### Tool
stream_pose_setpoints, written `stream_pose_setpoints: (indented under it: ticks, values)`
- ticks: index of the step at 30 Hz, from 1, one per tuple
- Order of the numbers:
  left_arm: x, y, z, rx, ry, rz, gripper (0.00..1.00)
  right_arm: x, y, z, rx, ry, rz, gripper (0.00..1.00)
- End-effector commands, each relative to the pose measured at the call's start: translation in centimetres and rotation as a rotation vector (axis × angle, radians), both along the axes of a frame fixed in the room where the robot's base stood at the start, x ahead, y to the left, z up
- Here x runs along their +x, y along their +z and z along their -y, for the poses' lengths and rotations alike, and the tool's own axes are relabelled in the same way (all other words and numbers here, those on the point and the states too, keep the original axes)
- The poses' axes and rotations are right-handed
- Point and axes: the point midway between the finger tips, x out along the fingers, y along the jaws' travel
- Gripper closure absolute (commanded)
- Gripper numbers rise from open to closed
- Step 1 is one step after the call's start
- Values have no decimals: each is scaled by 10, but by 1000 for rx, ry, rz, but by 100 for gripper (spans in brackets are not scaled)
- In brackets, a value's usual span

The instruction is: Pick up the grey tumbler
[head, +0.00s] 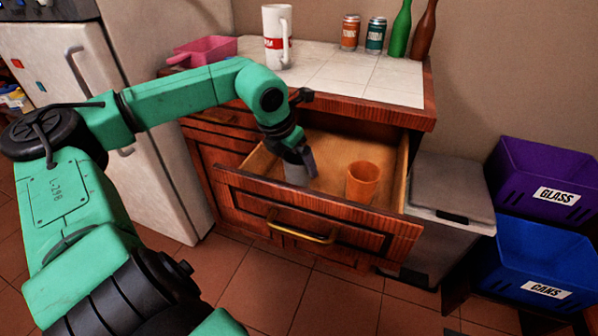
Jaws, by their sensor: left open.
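The grey tumbler (296,174) stands inside the open drawer, toward its left side. My left gripper (302,163) reaches down into the drawer from above, right at the tumbler, and hides part of it. The jaws are open around or beside the tumbler's upper part; I cannot tell which. An orange tumbler (362,183) stands upright in the same drawer, to the right of the grey one. My right gripper is not in view.
The drawer front (318,220) has a brass handle (301,227). A grey bin (447,205), a purple crate (545,178) and a blue crate (535,262) stand right.

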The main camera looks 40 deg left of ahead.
Motion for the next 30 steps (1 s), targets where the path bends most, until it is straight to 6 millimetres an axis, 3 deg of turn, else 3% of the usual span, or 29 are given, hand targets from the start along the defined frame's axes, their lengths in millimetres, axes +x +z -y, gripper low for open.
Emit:
stream_pose_setpoints:
  ticks: [9, 17, 21, 23, 30]
  values:
    - [15, -39, 0, 0, 0, -5, 0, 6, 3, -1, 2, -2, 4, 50]
    - [17, -40, 0, -2, -1, 0, 0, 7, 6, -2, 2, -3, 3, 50]
    - [17, -40, 0, -2, -1, 0, 50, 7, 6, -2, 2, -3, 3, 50]
    - [17, -40, 0, -2, -1, 0, 70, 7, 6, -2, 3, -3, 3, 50]
    - [17, -39, 0, -2, -1, 0, 70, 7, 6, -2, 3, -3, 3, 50]
